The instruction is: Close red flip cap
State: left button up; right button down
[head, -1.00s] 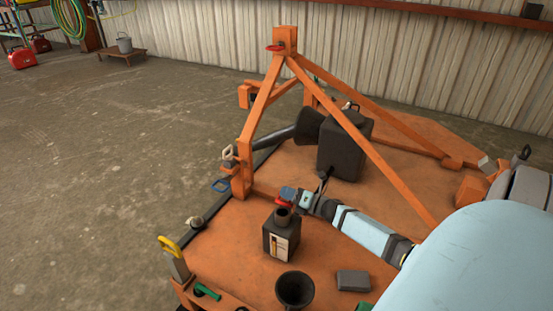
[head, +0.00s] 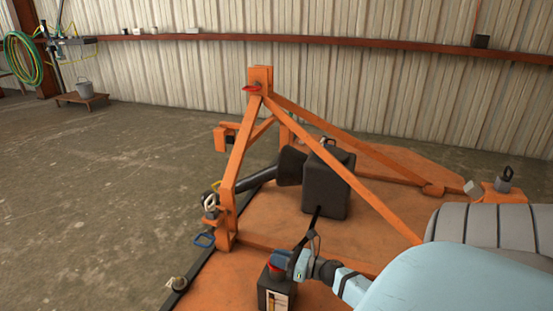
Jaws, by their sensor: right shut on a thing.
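A black bottle (head: 274,291) with a pale label stands on the orange deck at the bottom of the head view. My right gripper reaches in from the right and is shut on the cap. The fingers hide most of the cap and the bottle's mouth, so I cannot tell whether the cap is fully seated. My left gripper is not in view.
An orange frame (head: 242,160) with slanting bars rises behind the bottle. A black jerry can (head: 325,185) and a dark funnel-ended tube (head: 291,166) stand behind it. Open concrete floor lies left.

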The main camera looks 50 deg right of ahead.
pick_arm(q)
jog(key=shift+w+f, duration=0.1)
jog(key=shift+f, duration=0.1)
pick_arm(e)
jog(key=shift+s+a+f, duration=0.1)
jog(key=shift+a+f, duration=0.1)
jog(key=shift+a, duration=0.2)
jog(key=c, duration=1.2)
grip_release()
jog(key=shift+d, duration=0.15)
jog(key=shift+s+d, duration=0.1)
jog(key=shift+s, duration=0.15)
pick_arm(q)
jog(key=p, duration=0.1)
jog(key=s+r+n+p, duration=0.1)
jog(key=p, duration=0.1)
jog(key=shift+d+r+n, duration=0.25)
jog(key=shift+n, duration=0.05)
pick_arm(e)
jog(key=v, duration=1.3)
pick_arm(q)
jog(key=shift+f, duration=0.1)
